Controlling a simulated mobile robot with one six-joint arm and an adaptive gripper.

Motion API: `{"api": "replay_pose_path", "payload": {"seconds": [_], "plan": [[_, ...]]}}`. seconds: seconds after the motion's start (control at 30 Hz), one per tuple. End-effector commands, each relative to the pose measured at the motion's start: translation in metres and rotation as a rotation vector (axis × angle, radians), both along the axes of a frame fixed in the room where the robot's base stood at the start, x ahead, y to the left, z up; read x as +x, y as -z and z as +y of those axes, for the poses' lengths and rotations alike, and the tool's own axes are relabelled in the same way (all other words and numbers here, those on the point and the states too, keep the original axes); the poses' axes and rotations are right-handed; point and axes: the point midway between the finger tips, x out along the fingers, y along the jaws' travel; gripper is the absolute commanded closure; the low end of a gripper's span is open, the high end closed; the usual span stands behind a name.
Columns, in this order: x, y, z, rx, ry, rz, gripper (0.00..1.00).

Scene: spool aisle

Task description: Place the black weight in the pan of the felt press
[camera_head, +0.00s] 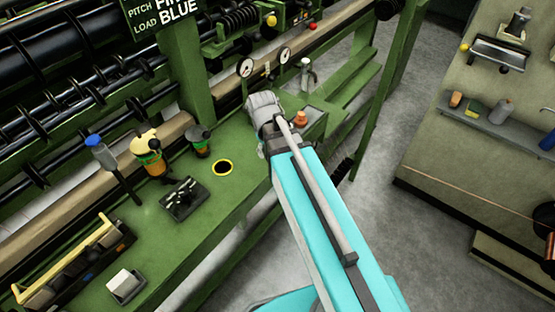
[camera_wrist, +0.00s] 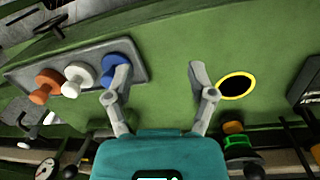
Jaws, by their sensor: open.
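My gripper (camera_wrist: 160,72) is open and empty above the green bench. Bare green surface shows between its fingers. The left finger overlaps a blue knobbed piece (camera_wrist: 115,64) on a grey tray (camera_wrist: 135,47); I cannot tell whether they touch. A white piece (camera_wrist: 78,77) and an orange piece (camera_wrist: 46,84) stand on the same tray. In the head view my arm covers most of this spot, and the orange piece (camera_head: 301,118) shows beside it. I cannot make out the black weight for certain in either view. I cannot tell which fixture is the felt press or its pan.
A yellow-rimmed dark hole (camera_head: 222,167) lies in the bench, right of my gripper in the wrist view (camera_wrist: 236,86). A dark tray of small metal parts (camera_head: 183,199) and several upright pots and tools stand left of it. Clear floor (camera_head: 385,200) lies right of the bench.

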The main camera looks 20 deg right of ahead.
Motion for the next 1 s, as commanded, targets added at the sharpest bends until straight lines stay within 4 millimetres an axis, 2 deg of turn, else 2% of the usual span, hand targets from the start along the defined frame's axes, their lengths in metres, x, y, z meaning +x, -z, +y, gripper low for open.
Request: {"api": "replay_pose_path", "payload": {"seconds": [0.03,0.1,0.3,1.0], "plan": [[-0.017,0.0,-0.004,0.017,0.077,-0.002,0.29],[-0.029,0.0,-0.008,0.039,0.182,-0.003,0.29],[-0.05,0.001,-0.013,0.077,0.374,-0.002,0.29],[-0.053,0.001,-0.014,0.084,0.415,-0.002,0.29]]}}
